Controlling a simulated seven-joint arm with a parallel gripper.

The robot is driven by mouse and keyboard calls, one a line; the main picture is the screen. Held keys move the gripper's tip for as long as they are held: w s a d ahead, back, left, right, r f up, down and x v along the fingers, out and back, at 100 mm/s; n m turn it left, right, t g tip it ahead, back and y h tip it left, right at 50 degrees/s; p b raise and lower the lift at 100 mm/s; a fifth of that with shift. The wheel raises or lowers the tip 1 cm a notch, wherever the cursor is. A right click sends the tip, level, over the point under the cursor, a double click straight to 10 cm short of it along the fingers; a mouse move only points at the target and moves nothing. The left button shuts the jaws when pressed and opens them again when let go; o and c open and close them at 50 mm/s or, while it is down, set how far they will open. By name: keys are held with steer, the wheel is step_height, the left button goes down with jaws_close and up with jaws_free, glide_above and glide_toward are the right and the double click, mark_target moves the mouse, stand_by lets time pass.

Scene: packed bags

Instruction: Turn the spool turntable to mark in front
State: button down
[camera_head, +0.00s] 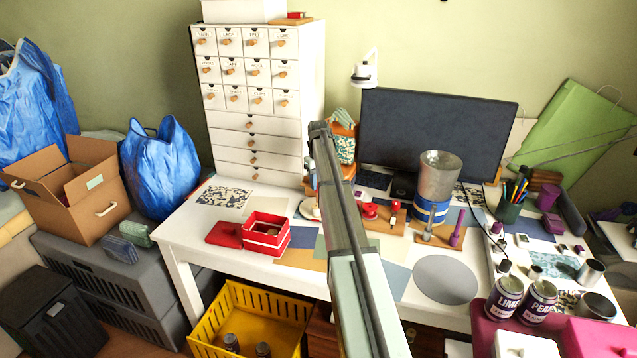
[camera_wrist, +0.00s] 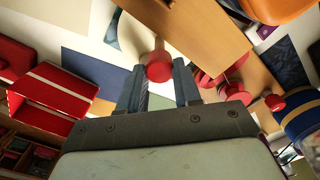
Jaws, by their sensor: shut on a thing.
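In the wrist view my gripper (camera_wrist: 159,68) has one dark finger on each side of a red knob (camera_wrist: 158,66) with a wooden stem, and is shut on it. In the head view my arm hides the fingers and the knob. Red spool-like pieces (camera_wrist: 222,76) stand just right of the gripper by a wooden board (camera_wrist: 195,35); red pieces (camera_head: 370,211) also show right of my arm in the head view. I cannot make out the turntable's full outline or a mark on it. A pale round edge (camera_head: 308,209) shows left of my arm.
A red box (camera_head: 265,234) stands left of my arm; it also shows in the wrist view (camera_wrist: 55,97). A metal cup on a blue-banded tin (camera_head: 433,190) stands to the right, before the monitor (camera_head: 435,135). A grey round mat (camera_head: 445,279) lies bare nearer the front.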

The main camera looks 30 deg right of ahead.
steer(key=shift+m, duration=1)
steer(key=c, duration=0.8)
jaws_free()
step_height(320, 180, up, 14)
steer(key=shift+f, duration=0.1)
stand_by(0.3)
